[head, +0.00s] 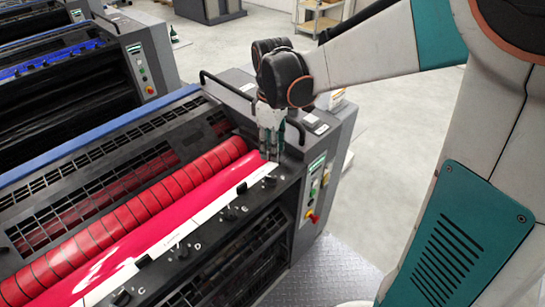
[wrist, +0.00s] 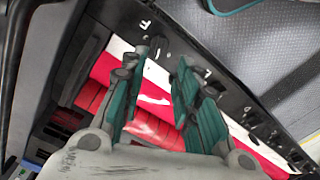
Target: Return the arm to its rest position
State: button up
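My arm (head: 375,45) reaches from the right over the near ink unit. My gripper (head: 271,152) points down at the right end of the ink unit, close above the white strip (head: 205,212) and its row of black knobs (head: 181,251). In the wrist view my gripper (wrist: 163,62) has its two teal fingers apart, with nothing between them. Behind the fingers lie the red roller (wrist: 150,130) and the magenta ink. I cannot tell whether the fingertips touch the unit.
The ink unit's side housing has a control panel (head: 314,188) with buttons and a black handrail (head: 225,92) close to my gripper. More presses stand at the upper left. Grey floor (head: 385,130) is open behind my arm. A metal tread plate (head: 325,270) lies in front.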

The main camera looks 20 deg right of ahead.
jog(key=shift+r, duration=0.5)
jog(key=s+m+t+b, duration=0.5)
jog(key=s+m, duration=0.5)
jog(key=s, duration=0.5)
jog(key=shift+s+a+r+t+b, duration=0.2)
jog(key=shift+s+t+b, duration=0.15)
jog(key=shift+t, duration=0.75)
jog(key=shift+a, duration=0.1)
